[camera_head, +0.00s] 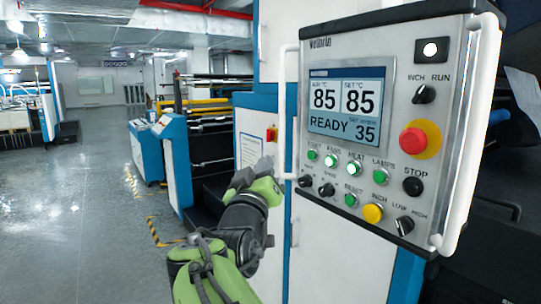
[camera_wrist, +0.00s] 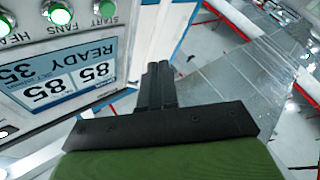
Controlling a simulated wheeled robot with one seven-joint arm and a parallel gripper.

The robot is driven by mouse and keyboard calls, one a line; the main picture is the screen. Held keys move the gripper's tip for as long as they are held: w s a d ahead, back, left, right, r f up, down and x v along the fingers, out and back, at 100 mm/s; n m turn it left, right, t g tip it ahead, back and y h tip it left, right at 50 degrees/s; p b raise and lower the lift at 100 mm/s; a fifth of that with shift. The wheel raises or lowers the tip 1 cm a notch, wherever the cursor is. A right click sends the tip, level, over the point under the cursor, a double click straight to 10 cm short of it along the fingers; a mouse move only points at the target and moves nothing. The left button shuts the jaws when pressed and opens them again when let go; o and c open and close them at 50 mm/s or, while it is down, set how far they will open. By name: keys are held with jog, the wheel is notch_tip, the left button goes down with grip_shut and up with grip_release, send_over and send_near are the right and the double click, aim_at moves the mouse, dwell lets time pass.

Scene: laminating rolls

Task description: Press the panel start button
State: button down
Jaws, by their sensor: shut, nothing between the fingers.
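The grey control panel (camera_head: 292,120) fills the right of the head view, its display reading 85, 85 and READY 35. The start button (camera_head: 312,154) is the leftmost green button in the row below the display. In the wrist view the panel is upside down, and the start button (camera_wrist: 107,8) is at the top, beside the START label. My gripper (camera_wrist: 158,68) is shut and empty, its two black fingers together. It is apart from the button, just off the panel's left side. In the head view my gripper (camera_head: 264,165) is small and partly hidden by the wrist.
A white handle bar (camera_head: 287,110) runs along the panel's left edge, between my gripper and the buttons. Fans (camera_head: 331,160), heat (camera_head: 354,168) and lamps (camera_head: 380,176) buttons stand close by. A red emergency stop (camera_head: 413,141) is at the right. Open floor (camera_head: 80,200) lies left.

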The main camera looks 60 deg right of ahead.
aim_at(312, 155)
jog(key=shift+d, duration=0.1)
jog(key=s+d+p, duration=0.4)
jog(key=d+p, duration=0.2)
jog(key=d, duration=0.1)
jog(key=shift+d, duration=0.35)
dwell(0.4)
dwell(1.5)
jog(key=shift+s+d, duration=0.2)
jog(key=shift+d, duration=0.2)
